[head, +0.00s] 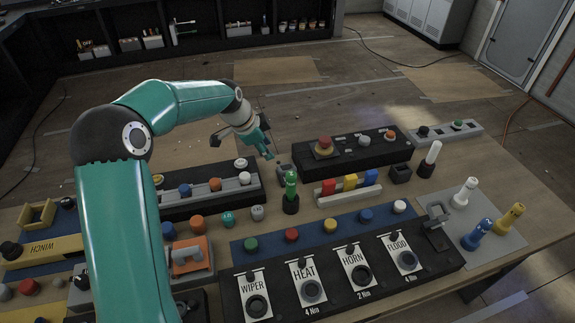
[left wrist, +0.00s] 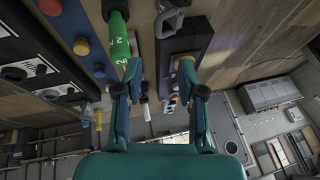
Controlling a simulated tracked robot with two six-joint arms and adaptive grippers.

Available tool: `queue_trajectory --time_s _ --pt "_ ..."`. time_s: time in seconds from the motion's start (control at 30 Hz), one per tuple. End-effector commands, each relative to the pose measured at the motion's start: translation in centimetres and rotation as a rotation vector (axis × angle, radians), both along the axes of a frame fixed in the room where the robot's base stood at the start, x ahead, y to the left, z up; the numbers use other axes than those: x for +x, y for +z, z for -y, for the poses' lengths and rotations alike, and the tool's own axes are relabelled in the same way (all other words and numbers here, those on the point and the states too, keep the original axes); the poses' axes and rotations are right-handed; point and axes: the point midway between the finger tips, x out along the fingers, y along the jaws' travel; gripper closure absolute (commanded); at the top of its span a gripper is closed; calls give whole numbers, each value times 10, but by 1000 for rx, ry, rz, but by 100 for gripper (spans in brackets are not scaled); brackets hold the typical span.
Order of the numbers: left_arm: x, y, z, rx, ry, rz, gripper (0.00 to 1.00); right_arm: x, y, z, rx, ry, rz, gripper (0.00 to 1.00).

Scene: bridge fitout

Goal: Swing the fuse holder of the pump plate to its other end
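I cannot read a pump label in either view, and I cannot tell which part is its fuse holder. My left gripper (head: 262,143) hangs above the middle of the bench, left of the black box with the red mushroom button. It also shows in the left wrist view (left wrist: 157,97), its teal fingers apart with nothing held between them. A green marked cylinder (left wrist: 118,45) shows beyond its left finger there; a green piece (head: 290,186) stands in a dark socket in the head view. A dark block (left wrist: 187,40) shows beyond the right finger. My right gripper is in neither view.
A black box (head: 352,160) with a red button stands at the back. Panels labelled WIPER, HEAT, HORN and FLOOD (head: 405,254) line the front. An orange plate with a grey handle (head: 190,256) sits beside my left arm. Blue and yellow pegs (head: 508,220) stand at right.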

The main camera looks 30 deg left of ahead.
Motion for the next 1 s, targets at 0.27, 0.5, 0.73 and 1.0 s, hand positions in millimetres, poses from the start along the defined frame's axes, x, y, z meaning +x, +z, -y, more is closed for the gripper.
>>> queue_trajectory --time_s 0.27,0.5,0.73,1.0 --pt "28 -54 11 -3 -10 -6 61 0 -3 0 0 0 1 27" --pt "52 -100 18 -1 -13 -4 61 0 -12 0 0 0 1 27" --pt "66 -127 22 0 -14 -2 61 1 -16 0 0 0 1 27" --pt "70 -134 23 0 -14 -1 61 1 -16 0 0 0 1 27"
